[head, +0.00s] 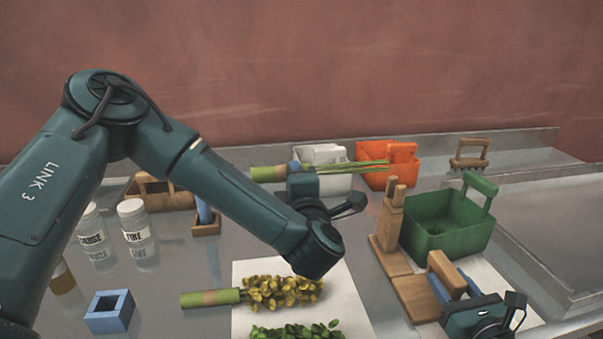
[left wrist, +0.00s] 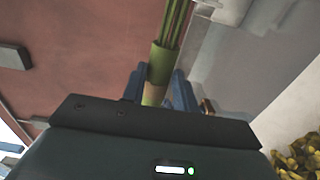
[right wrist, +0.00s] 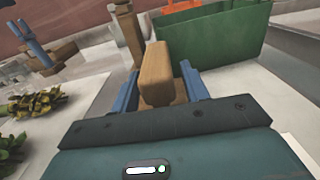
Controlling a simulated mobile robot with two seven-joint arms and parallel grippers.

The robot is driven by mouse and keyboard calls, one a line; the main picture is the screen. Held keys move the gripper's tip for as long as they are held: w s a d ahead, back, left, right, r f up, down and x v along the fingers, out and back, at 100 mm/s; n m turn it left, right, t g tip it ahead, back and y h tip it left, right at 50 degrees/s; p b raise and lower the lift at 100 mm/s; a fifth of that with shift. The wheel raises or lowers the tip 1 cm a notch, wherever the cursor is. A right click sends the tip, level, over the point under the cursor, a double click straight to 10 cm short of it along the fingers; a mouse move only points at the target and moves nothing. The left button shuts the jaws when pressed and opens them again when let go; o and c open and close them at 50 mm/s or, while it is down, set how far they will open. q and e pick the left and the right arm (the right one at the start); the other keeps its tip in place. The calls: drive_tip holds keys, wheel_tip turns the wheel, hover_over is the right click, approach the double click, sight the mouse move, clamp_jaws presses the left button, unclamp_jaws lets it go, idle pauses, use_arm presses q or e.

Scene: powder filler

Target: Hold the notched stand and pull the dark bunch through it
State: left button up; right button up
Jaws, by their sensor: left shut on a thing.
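The notched wooden stand (head: 386,228) is at the right, with an upright post, a flat base and a handle (head: 441,266). My right gripper (head: 450,285) is at this handle. Its fingers straddle the handle (right wrist: 156,75) closely in the right wrist view, but I cannot tell whether they press on it. My left gripper (left wrist: 157,90) is shut on the green sleeve (left wrist: 162,62) of a bunch with long green stems (head: 345,166). The bunch is in the air, roughly level, its stem ends above and near the post in the picture. No dark leaves show on it. My left arm hides part of its sleeve.
A green crate (head: 440,232) stands beside the stand. Orange (head: 372,180) and white bins (head: 335,187) are behind; two jars (head: 134,220) stand left.

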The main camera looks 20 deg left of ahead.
drive_tip(key=shift+o, duration=0.6)
